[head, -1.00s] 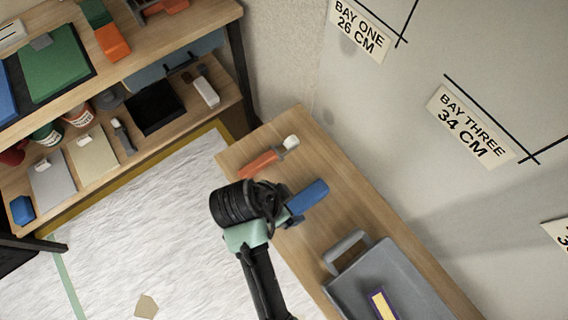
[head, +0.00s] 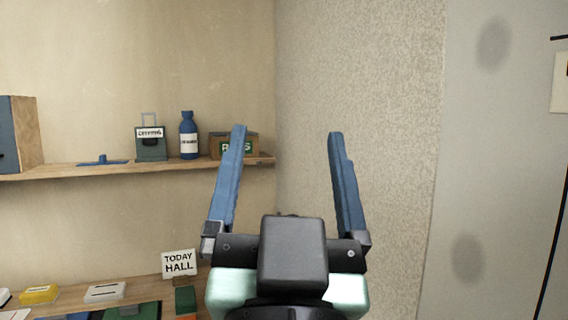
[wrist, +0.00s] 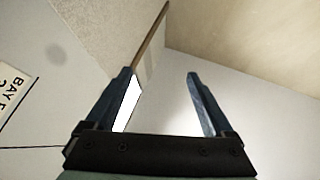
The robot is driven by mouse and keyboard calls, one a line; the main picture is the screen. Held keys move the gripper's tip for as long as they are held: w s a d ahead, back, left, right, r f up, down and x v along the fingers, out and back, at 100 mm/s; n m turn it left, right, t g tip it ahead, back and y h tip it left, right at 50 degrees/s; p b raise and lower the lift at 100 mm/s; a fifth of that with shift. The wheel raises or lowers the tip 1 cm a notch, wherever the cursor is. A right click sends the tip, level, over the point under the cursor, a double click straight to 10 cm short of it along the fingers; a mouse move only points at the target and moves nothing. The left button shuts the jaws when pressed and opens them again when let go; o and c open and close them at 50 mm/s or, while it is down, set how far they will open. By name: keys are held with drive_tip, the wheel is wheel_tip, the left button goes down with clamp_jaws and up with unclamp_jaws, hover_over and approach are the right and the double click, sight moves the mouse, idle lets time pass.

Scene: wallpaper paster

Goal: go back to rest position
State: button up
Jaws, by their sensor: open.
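My gripper (head: 287,135) stands in the lower middle of the head view, its two blue fingers pointing up and spread wide apart. Nothing is between them. In the wrist view my gripper (wrist: 160,75) is also open and empty, with walls and a pale ceiling-like surface beyond. The gripper is raised and touches nothing that I can see.
A wall shelf (head: 90,168) at left holds a blue bottle (head: 188,138), a labelled grey-green container (head: 150,145) and a wooden box (head: 228,146). The textured wall (head: 375,90) at right is bare.

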drive_tip(key=s+r+n+t+p, duration=0.1)
drive_tip(key=s+r+p, duration=0.3)
drive_tip(key=r+p, duration=0.7)
wheel_tip(320, 180, up, 5)
drive_tip(key=shift+s+a+f+t, duration=0.1)
drive_tip(key=shift+s+a+t, duration=0.1)
drive_tip(key=shift+t, duration=0.4)
